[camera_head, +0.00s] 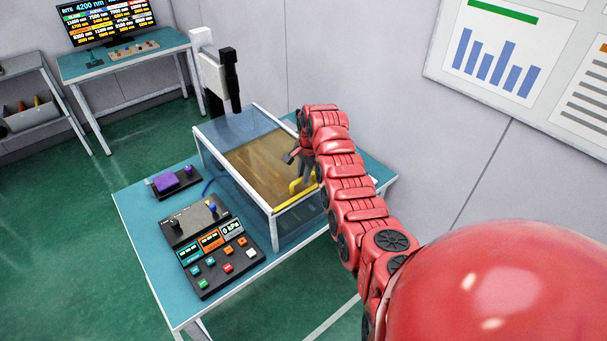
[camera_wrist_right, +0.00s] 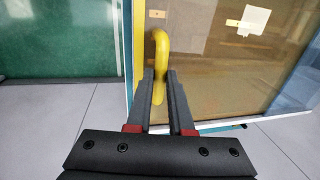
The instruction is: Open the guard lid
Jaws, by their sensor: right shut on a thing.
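The guard lid (camera_head: 246,130) is a clear panel in a pale frame on top of a box-shaped enclosure on the teal table. Its yellow handle (camera_head: 292,205) is at the front right edge of the lid. My right gripper (camera_head: 303,180) reaches over the lid from the right and is at the handle. In the right wrist view the two dark fingers (camera_wrist_right: 160,88) are shut on the yellow handle (camera_wrist_right: 161,48), whose upper bend shows beyond the fingertips. The lid's tinted panel (camera_wrist_right: 215,75) fills the right side of that view. My left gripper is not in view.
A control panel with buttons and small displays (camera_head: 213,250) sits on the teal table (camera_head: 150,235), left of the enclosure. A purple item on a dark base (camera_head: 177,180) lies behind it. A white and black column (camera_head: 213,70) stands behind the enclosure. A wall is close on the right.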

